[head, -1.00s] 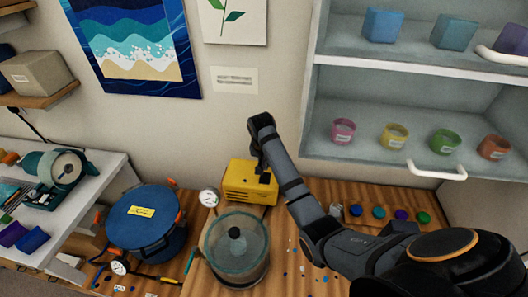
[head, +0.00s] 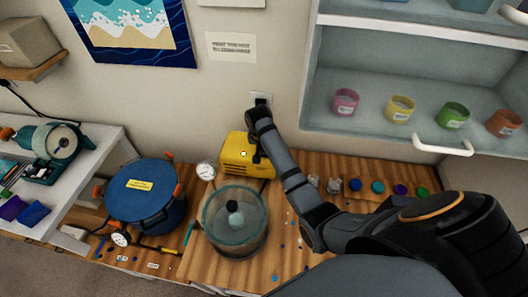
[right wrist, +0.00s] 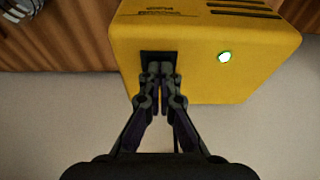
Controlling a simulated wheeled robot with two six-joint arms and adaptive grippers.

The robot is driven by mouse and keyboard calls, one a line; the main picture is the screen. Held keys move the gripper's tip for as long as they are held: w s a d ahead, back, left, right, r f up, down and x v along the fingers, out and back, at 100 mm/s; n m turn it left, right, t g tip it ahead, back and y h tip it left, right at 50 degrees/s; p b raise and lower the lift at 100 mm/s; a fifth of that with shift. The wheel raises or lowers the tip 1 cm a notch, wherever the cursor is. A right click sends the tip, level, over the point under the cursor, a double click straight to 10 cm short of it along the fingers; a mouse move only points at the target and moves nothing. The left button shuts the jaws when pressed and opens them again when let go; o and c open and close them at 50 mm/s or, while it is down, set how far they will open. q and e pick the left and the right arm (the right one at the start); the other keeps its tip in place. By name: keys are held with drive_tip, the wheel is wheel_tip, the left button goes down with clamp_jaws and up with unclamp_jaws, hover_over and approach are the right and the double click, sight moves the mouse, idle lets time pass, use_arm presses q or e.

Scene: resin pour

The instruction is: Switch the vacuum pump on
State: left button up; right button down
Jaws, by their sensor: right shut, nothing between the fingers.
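The vacuum pump (head: 235,145) is a yellow box at the back of the wooden bench, against the wall. It fills the top of the right wrist view (right wrist: 205,35). A round light (right wrist: 224,57) on its face glows white with a green rim. A dark switch plate (right wrist: 147,57) sits left of the light. My right gripper (right wrist: 160,68) is shut and empty, its fingertips over this plate and hiding part of it. I cannot tell if they touch. In the head view my right gripper (head: 257,158) is at the pump's front. My left gripper is not in view.
A clear round chamber (head: 235,240) stands in front of the pump, with a gauge (head: 206,171) beside it. A blue pot (head: 145,208) stands to the left. Small colored pots (head: 377,186) line the bench at right, below a shelf (head: 350,130).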

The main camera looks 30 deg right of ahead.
drive_tip(key=shift+s+r, duration=0.35)
drive_tip(key=shift+s, duration=0.1)
drive_tip(key=shift+w, duration=0.15)
drive_tip(key=shift+w+d, duration=0.1)
drive_tip(key=shift+w, duration=0.25)
drive_tip(key=shift+w+d+p, duration=0.3)
drive_tip(key=shift+w+p, duration=0.05)
drive_tip(key=shift+w, duration=0.1)
drive_tip(key=shift+r, duration=0.1)
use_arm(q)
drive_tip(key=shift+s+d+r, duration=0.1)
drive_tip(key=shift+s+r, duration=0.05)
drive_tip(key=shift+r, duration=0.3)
use_arm(e)
drive_tip(key=shift+s+r, duration=0.1)
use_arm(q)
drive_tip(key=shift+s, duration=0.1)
